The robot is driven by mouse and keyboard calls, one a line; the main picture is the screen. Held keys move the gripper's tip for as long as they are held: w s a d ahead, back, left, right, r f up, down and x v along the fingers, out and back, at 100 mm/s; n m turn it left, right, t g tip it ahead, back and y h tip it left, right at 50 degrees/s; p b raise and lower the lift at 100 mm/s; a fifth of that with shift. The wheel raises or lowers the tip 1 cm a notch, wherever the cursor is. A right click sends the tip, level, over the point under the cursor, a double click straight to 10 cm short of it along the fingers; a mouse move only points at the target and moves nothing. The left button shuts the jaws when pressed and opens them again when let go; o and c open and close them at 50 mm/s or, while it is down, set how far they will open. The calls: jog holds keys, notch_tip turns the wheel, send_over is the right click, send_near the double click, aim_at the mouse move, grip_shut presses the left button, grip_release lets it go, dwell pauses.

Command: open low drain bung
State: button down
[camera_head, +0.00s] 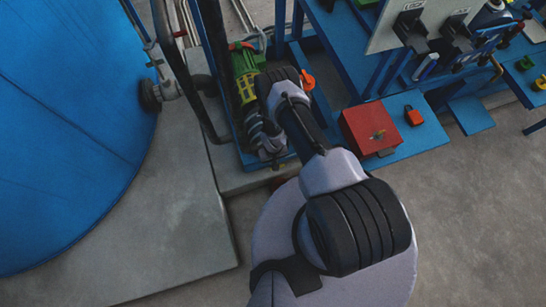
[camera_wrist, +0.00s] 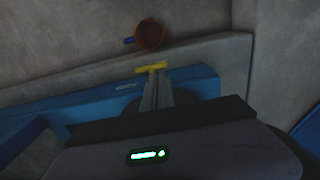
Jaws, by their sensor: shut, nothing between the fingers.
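In the wrist view, the two fingers of my gripper (camera_wrist: 157,90) are together, with nothing seen between them. A yellow T-shaped piece (camera_wrist: 152,67), perhaps the bung's handle, shows right at the fingertips; I cannot tell whether they touch it. It lies over the edge of a blue tray or frame (camera_wrist: 95,98). Just beyond it is a round reddish-brown cup-like part (camera_wrist: 151,36) with a small blue tab on its left. I cannot tell which of these is the drain bung. In the head view, my arm reaches down to the low blue frame and mostly hides my gripper (camera_head: 268,150).
A large blue vessel (camera_head: 65,120) stands at left on a concrete plinth (camera_head: 180,245). A green-yellow part (camera_head: 245,75) and an orange handle (camera_head: 307,80) are close to my arm. A red box (camera_head: 369,128) sits right on a blue shelf. Floor at lower right is clear.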

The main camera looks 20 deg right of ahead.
notch_tip(320, 180, down, 7)
jog(key=b, duration=0.3)
jog(key=shift+f+b, duration=0.1)
jog(key=shift+b, duration=0.25)
jog(key=shift+s+p, duration=0.15)
jog(key=shift+p, duration=0.15)
jog(key=shift+a, duration=0.15)
